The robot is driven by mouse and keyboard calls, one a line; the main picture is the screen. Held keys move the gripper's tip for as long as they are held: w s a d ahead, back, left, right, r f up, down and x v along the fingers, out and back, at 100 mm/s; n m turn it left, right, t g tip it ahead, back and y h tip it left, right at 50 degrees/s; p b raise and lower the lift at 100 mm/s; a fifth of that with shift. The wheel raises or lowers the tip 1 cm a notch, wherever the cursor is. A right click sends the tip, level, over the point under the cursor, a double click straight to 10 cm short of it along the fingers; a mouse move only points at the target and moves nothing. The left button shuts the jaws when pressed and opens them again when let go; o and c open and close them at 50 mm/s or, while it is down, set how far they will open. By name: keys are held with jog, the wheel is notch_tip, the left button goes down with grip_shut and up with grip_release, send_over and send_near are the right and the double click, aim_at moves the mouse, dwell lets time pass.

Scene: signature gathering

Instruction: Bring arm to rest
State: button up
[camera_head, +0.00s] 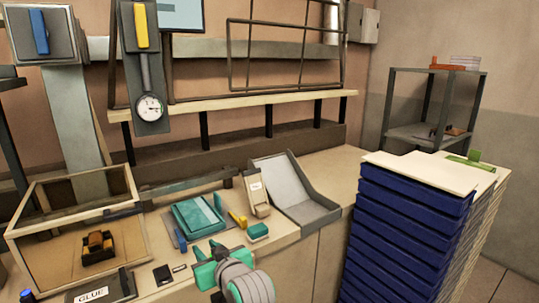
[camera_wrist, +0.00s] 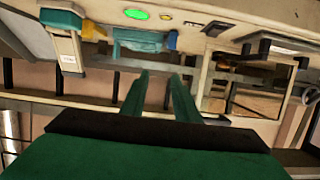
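My gripper (camera_wrist: 160,76) shows in the wrist view with its two green fingers apart. I see nothing between them. The wrist view is upside down, with the work counter along its top. In the head view, part of my grey and teal arm (camera_head: 235,277) is at the bottom middle, in front of the counter (camera_head: 294,262). I cannot make out the fingertips there. My arm hides part of the counter edge.
A teal tray (camera_head: 199,214), a grey open bin (camera_head: 298,190) and a wooden-framed glass box (camera_head: 80,218) stand on the counter. A tall stack of blue trays (camera_head: 405,225) stands at the right. A metal shelf (camera_head: 432,105) is behind it.

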jog(key=s+d+f+m+t+h, duration=0.1)
jog(key=s+d+f+m, duration=0.15)
jog(key=f, duration=0.55)
jog(key=s+d+f+m+t+h, duration=0.15)
jog(key=s+f, duration=0.25)
jog(key=f, duration=0.5)
jog(key=s+d+f+m+h, duration=0.3)
jog(key=s+d+f, duration=0.2)
jog(key=s+f, duration=0.65)
jog(key=s+d+h, duration=0.1)
jog(key=s+d, duration=0.1)
jog(key=s, duration=0.8)
jog(key=s+d+r, duration=0.1)
jog(key=s+d, duration=0.2)
jog(key=s, duration=0.7)
jog(key=s+d+r+h, duration=0.1)
jog(key=s+d, duration=0.1)
jog(key=s, duration=0.8)
jog(key=shift+d+t+h, duration=0.35)
jog(key=shift+d, duration=0.05)
